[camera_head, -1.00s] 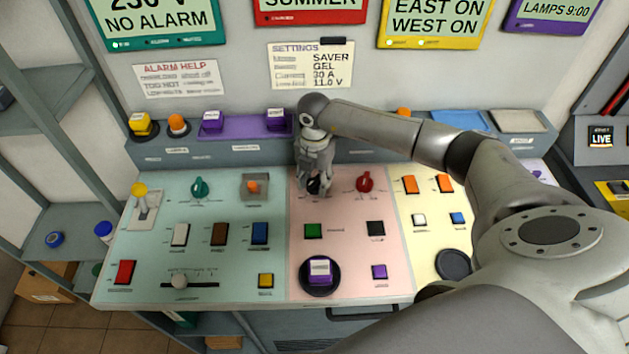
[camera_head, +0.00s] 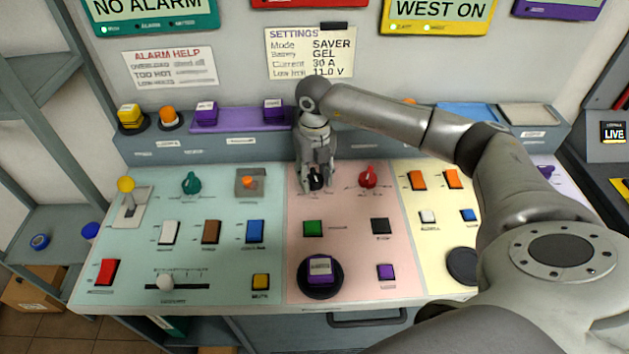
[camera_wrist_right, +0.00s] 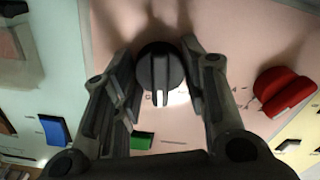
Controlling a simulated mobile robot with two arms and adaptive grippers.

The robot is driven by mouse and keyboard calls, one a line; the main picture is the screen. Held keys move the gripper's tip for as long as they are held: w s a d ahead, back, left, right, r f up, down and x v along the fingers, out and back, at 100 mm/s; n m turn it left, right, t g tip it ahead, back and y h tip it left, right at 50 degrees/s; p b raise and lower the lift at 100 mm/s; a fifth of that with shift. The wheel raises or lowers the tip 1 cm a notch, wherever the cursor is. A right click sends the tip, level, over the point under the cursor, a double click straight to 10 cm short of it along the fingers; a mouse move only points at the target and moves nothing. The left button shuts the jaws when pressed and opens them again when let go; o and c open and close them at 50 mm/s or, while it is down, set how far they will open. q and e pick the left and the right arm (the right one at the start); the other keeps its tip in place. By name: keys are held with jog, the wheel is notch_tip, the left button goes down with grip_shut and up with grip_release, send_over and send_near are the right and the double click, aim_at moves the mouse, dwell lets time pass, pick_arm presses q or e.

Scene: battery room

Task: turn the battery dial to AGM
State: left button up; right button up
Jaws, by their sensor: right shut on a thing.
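The black dial (camera_head: 316,181) is at the back of the pink panel section. In the right wrist view the same black dial (camera_wrist_right: 158,66) is a round knob with a light pointer mark facing the bottom of the picture. My right gripper (camera_head: 315,186) reaches down onto it, fingers on both sides. In the wrist view my right gripper (camera_wrist_right: 160,72) is shut on the dial. The lettering around the dial is too small or hidden to read. A settings card (camera_head: 310,53) on the wall reads SAVER, GEL, 30 A, 11.0 V. My left gripper is not in view.
A red dial (camera_head: 368,177) stands close to the right of the black one. A green button (camera_head: 313,228) and a black button (camera_head: 381,226) lie in front. A teal dial (camera_head: 191,183) and a raised lever (camera_head: 127,190) stand on the left section.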

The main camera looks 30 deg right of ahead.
jog(key=n+b, duration=0.2)
jog(key=n, duration=0.1)
jog(key=shift+f+n, duration=0.1)
jog(key=shift+n, duration=0.2)
jog(key=shift+n+b, duration=0.95)
jog(key=shift+n, duration=0.75)
jog(key=o, duration=1)
